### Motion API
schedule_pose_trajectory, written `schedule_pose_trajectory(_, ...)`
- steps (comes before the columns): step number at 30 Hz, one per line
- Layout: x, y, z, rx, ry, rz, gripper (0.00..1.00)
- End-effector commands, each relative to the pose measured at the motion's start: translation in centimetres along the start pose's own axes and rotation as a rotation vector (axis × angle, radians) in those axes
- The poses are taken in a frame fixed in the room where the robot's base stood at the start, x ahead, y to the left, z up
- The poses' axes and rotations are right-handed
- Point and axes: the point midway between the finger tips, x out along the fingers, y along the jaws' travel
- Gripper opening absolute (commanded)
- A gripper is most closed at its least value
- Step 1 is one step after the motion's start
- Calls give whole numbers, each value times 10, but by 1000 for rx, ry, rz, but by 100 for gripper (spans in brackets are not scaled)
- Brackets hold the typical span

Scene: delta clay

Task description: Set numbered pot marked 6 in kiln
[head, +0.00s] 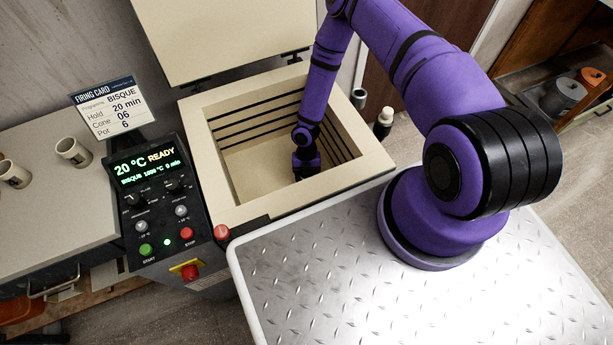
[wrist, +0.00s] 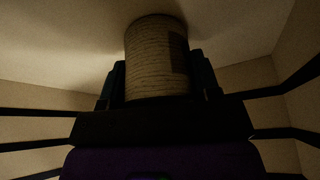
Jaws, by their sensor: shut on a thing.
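My gripper (head: 305,172) reaches down inside the open kiln (head: 215,165), near the right side of its chamber. In the wrist view my gripper (wrist: 160,85) is shut on a ribbed, light-coloured pot (wrist: 152,60). A dark patch shows on the pot's right side; I cannot read a number on it. The pot is close to the pale kiln floor (wrist: 80,40); I cannot tell whether it touches. In the head view the pot is hidden behind my gripper. The kiln lid (head: 225,35) stands raised at the back.
A control panel (head: 155,205) reading 20 °C READY stands left of the kiln, with a firing card (head: 108,105) listing Pot 6. Two pots (head: 73,152) stand on the left worktop (head: 45,215). Dark grooves line the chamber walls. A small bottle (head: 384,120) is right of the kiln.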

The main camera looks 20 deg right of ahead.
Motion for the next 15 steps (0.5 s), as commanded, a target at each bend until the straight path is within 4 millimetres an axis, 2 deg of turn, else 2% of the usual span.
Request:
schedule_pose_trajectory(6,2,0,1,0,1,0,31)
schedule_pose_trajectory(7,2,0,1,0,0,0,61)
schedule_pose_trajectory(9,2,0,1,0,0,0,78)
schedule_pose_trajectory(10,2,0,1,0,0,0,82)
schedule_pose_trajectory(15,2,0,0,0,0,0,82)
